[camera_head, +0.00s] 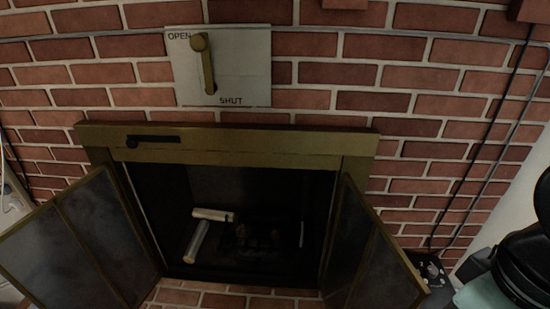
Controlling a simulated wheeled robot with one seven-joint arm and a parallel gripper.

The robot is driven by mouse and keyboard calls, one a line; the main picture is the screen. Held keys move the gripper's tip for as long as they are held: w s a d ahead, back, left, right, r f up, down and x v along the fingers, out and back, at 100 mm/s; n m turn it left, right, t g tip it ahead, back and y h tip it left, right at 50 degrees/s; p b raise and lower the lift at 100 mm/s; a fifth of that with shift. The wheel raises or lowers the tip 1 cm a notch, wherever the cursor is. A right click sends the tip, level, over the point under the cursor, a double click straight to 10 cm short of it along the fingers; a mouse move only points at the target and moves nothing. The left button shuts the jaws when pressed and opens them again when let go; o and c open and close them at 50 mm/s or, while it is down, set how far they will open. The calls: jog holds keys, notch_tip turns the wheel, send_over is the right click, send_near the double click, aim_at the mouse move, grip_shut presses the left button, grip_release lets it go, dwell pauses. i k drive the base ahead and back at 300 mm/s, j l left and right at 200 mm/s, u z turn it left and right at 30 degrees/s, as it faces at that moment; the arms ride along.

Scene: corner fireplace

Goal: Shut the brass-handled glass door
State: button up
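The fireplace has two glass doors in brass-coloured frames, and both stand open. The left glass door (85,235) is swung out toward the lower left. The right glass door (372,255) is swung out toward the lower right and seen at a steep angle. No handle shows clearly on either door, so I cannot tell which is the brass-handled one. The brass surround (270,146) frames the dark firebox opening between them. My gripper is not in view.
A plate (240,80) marked OPEN and SHUT carries a brass lever (204,62) on the brick wall. A black slider (152,140) is on the surround. Dark rounded parts crowd the lower right. Cables run down the right wall.

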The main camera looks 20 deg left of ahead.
aim_at(47, 257)
jog(key=u, duration=1.2)
jog(key=i+j+u, duration=0.2)
jog(key=u, duration=0.2)
jog(key=i+j+u, duration=0.2)
jog(key=u, duration=0.2)
jog(key=i+j+u, duration=0.1)
jog(key=i+u, duration=0.25)
jog(key=k, duration=0.05)
